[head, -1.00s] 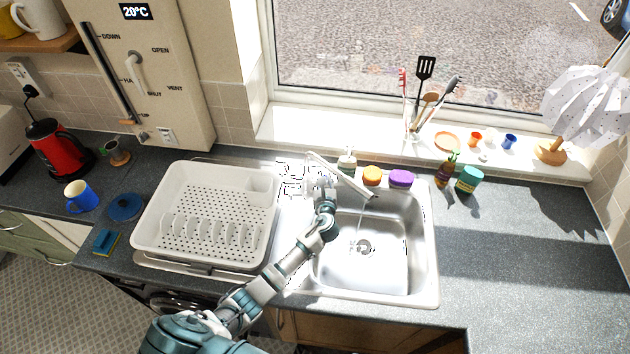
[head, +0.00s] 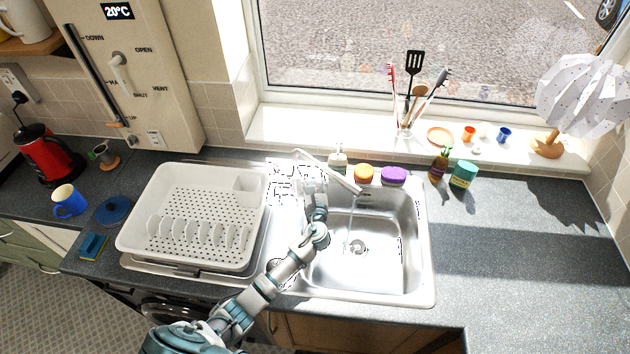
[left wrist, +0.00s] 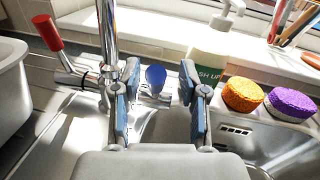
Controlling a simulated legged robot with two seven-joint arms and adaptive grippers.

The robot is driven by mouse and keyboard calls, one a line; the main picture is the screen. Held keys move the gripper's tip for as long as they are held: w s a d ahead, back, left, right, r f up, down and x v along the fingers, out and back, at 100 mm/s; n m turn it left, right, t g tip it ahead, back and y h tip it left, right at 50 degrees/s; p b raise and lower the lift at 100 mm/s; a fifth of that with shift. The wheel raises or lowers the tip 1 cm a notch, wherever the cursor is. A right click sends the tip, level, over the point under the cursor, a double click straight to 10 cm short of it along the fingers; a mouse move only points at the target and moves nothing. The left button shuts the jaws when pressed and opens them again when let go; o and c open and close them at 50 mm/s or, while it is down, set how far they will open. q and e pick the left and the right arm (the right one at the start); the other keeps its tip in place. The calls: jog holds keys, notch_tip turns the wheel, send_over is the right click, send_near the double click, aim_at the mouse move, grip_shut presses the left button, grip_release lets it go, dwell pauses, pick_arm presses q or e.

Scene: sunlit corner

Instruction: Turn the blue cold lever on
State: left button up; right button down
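The blue cold lever (left wrist: 156,76) stands at the tap's base in the left wrist view, its rounded blue end between the two fingers as seen. My left gripper (left wrist: 154,90) is open, a finger on each side of the lever with gaps visible; I cannot tell how deep the lever sits between them. The chrome tap (left wrist: 108,35) rises just left of the lever, close to the left finger. The red lever (left wrist: 47,33) is further left, tilted. In the head view, my left gripper (head: 315,187) is at the tap (head: 325,170), hiding the levers. My right gripper is out of view.
A soap bottle (left wrist: 208,50), an orange sponge (left wrist: 242,94) and a purple sponge (left wrist: 290,103) stand behind the sink. The sink (head: 385,275) is right of my arm; a thin stream seems to fall into it. A white dish rack (head: 190,260) is left.

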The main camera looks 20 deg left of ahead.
pick_arm(q)
jog(key=v, duration=1.2)
jog(key=shift+a+f, duration=0.1)
jog(key=shift+f, duration=0.1)
